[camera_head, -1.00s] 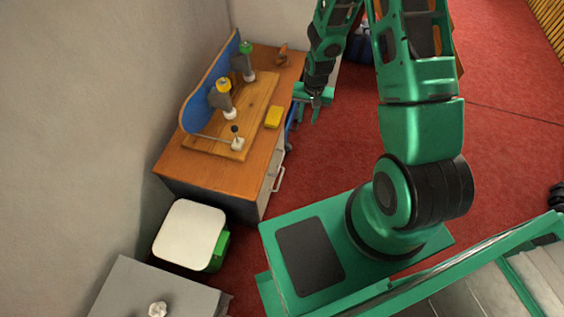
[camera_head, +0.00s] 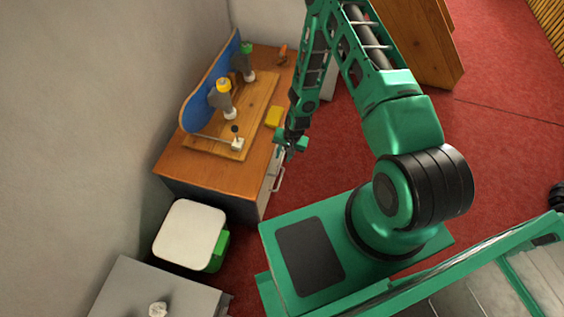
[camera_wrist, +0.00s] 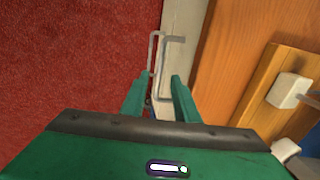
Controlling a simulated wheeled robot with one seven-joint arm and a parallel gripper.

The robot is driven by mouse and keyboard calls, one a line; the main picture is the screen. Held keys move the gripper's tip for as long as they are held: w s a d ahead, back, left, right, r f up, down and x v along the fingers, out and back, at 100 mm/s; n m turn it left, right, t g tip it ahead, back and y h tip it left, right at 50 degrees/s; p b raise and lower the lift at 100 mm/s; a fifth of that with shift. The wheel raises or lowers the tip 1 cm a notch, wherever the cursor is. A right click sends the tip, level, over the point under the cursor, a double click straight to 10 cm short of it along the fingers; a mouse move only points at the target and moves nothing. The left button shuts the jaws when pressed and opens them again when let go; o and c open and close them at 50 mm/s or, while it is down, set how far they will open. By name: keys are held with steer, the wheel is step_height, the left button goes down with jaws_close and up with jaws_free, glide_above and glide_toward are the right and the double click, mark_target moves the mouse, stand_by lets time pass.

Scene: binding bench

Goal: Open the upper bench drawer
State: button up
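The wooden bench (camera_head: 180,172) stands by the wall, with pale drawer fronts on its right side. A light bar handle (camera_head: 280,182) shows on them in the head view. In the wrist view two bar handles stand out from the pale front: a nearer one (camera_wrist: 168,68), apparently the upper drawer's, and a farther one (camera_wrist: 151,48). The drawers look shut. My gripper (camera_head: 291,146) is beside the bench's right edge. In the wrist view its fingers (camera_wrist: 160,82) are open, with the nearer handle's near end between them in the picture; contact cannot be told.
On the bench top are a wooden board (camera_head: 262,92) with tools, a blue curved panel (camera_head: 205,88) and a yellow block (camera_head: 274,117). A white-lidded bin (camera_head: 190,234) and a grey cabinet (camera_head: 145,290) stand nearer. Red floor (camera_head: 335,160) right of the bench is clear.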

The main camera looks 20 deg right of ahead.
mark_target(280, 164)
steer(key=shift+w+a+f, duration=0.1)
steer(key=shift+a+f, duration=0.05)
steer(key=shift+f, duration=0.85)
steer(key=shift+w+a+f, duration=0.15)
steer(key=shift+a+f, duration=0.05)
steer(key=shift+f, duration=0.85)
steer(key=shift+w+a+f, duration=0.1)
steer(key=shift+a+f, duration=0.05)
steer(key=shift+f, duration=0.85)
steer(key=shift+c, duration=0.3)
